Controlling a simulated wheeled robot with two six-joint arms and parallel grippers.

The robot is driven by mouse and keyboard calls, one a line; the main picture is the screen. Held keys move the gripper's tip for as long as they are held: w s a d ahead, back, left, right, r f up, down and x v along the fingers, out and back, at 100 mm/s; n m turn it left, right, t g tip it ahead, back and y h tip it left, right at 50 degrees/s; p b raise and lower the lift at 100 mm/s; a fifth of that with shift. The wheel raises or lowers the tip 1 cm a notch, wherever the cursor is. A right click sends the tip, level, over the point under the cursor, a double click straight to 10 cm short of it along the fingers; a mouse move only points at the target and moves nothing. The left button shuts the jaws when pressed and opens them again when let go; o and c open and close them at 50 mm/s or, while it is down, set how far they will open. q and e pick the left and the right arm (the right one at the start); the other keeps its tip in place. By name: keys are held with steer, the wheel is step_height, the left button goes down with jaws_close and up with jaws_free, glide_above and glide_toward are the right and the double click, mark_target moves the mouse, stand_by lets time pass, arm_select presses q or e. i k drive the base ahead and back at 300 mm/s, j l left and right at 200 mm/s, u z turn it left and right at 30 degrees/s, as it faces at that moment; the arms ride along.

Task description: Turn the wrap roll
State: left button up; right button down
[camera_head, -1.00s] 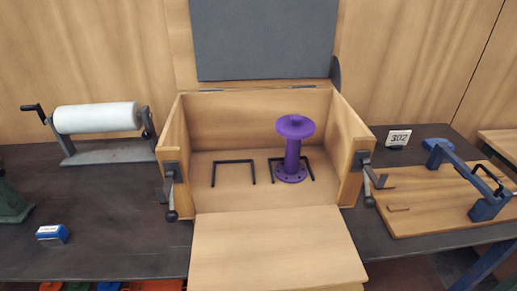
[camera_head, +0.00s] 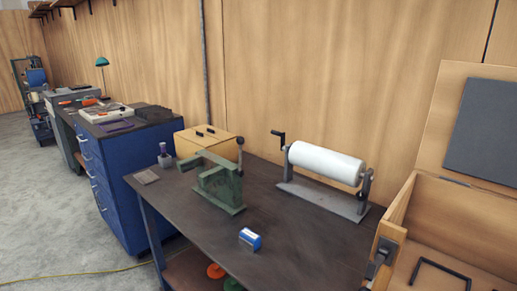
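The white wrap roll (camera_head: 325,163) lies level on a grey stand with a flat base (camera_head: 318,197), toward the back of the dark workbench. A black crank handle (camera_head: 279,138) sticks up at the roll's left end. A dark upright holds its right end. Neither of my grippers shows in the head view.
A wooden crate (camera_head: 398,213) with a latch stands right of the roll, its grey-lined lid raised. A green vise-like fixture (camera_head: 220,186), a small blue-and-white block (camera_head: 250,239) and a wooden box (camera_head: 208,143) are to the left. Bare bench (camera_head: 300,240) lies in front of the roll.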

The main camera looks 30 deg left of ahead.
mark_target(348, 170)
steer(key=u, duration=0.45)
steer(key=z, duration=0.35)
steer(key=i+j+z, duration=0.2)
steer(key=j+z, duration=0.2)
steer(key=j, duration=0.45)
steer(key=j+z, duration=0.35)
steer(key=j, duration=0.5)
steer(key=j+z, duration=0.15)
steer(key=j, duration=3.2)
